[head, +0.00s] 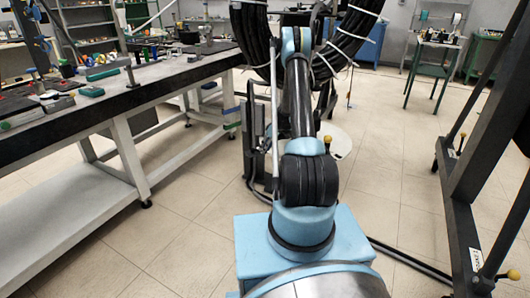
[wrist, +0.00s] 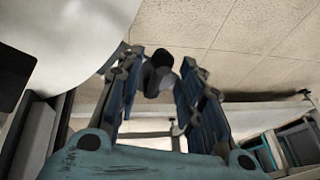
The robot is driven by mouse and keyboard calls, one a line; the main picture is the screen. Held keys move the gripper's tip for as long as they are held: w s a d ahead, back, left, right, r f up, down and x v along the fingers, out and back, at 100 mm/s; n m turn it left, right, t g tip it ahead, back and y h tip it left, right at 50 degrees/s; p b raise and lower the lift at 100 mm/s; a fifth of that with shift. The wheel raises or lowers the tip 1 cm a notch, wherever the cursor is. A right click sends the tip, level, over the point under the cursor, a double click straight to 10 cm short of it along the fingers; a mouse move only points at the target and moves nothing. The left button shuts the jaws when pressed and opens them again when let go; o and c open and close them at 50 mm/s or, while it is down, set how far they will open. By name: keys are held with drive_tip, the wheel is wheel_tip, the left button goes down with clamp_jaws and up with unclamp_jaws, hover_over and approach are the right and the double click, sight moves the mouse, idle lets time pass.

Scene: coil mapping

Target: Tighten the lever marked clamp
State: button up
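In the wrist view my gripper (wrist: 160,62) is open, its two blue-grey fingers apart. A dark rounded rod end or knob (wrist: 157,76) shows between the fingers, and I see a gap on its right side. I cannot tell whether it is part of a lever. In the head view my arm hides the gripper. A small label (head: 476,259) is on the dark frame at the lower right, and a yellow-knobbed lever (head: 513,274) sticks out beside it. The label is too small to read surely. Another yellow knob (head: 328,140) shows just right of my arm.
A large black cable coil (head: 345,45) with white ties hangs behind my arm. A long workbench (head: 150,92) with tools stands at the left. The dark frame (head: 465,190) stands at the right. A black cable (head: 405,258) lies on the floor. Tiled floor is open between.

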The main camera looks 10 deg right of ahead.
drive_tip(key=shift+x, duration=1.05)
drive_tip(key=shift+c, duration=0.6)
